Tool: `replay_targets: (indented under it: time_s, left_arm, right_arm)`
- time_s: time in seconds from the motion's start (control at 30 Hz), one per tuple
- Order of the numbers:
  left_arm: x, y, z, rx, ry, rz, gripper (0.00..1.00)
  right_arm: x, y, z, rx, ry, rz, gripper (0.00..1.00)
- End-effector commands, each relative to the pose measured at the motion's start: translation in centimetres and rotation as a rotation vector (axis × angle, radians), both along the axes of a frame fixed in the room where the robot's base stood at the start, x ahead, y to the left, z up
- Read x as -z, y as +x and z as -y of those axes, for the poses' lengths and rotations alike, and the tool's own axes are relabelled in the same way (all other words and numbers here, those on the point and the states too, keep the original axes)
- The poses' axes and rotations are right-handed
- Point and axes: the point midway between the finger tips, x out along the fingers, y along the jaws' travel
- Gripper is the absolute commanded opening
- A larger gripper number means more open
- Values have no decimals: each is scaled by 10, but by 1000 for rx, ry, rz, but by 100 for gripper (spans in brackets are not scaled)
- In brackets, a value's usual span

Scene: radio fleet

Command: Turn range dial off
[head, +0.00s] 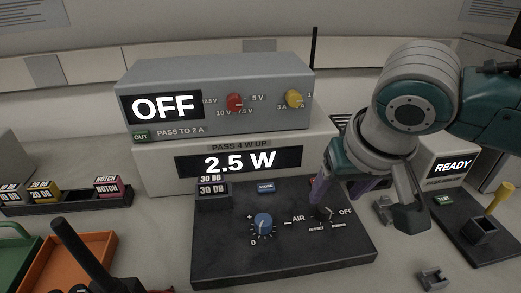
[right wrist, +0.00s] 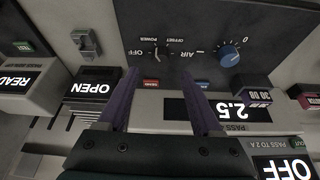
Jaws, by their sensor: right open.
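A small black dial (head: 326,213) sits on the dark sloping panel (head: 220,262), between the AIR and OFF labels, with OFFSET printed below it. The dial also shows in the right wrist view (right wrist: 157,51), upside down; its pointer setting is too small to read surely. My right gripper (head: 341,190) is just behind and above the dial, with its two purple fingers apart and nothing between them. In the right wrist view its fingertips (right wrist: 158,73) straddle the line to the dial without touching it.
A blue knob (head: 262,225) sits left of the dial. Behind stand a display reading 2.5 W (head: 240,162) and a grey box (head: 215,70) reading OFF, with red and yellow knobs. An orange tray (head: 75,262) lies left; a READY unit (head: 452,168) stands right.

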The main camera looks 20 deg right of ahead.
Motion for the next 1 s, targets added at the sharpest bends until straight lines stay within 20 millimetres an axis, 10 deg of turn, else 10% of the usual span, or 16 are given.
replay_targets:
  time_s: [0.3,0.67,1.0]
  left_arm:
    - [21,0,3,-6,-10,-1,100]
    - [22,0,2,-6,-9,0,100]
    - [22,0,0,-1,-1,-1,100]
  right_arm:
    - [50,19,5,-1,0,0,67]
    - [55,21,6,-2,0,1,67]
    - [55,21,6,-2,0,0,31]
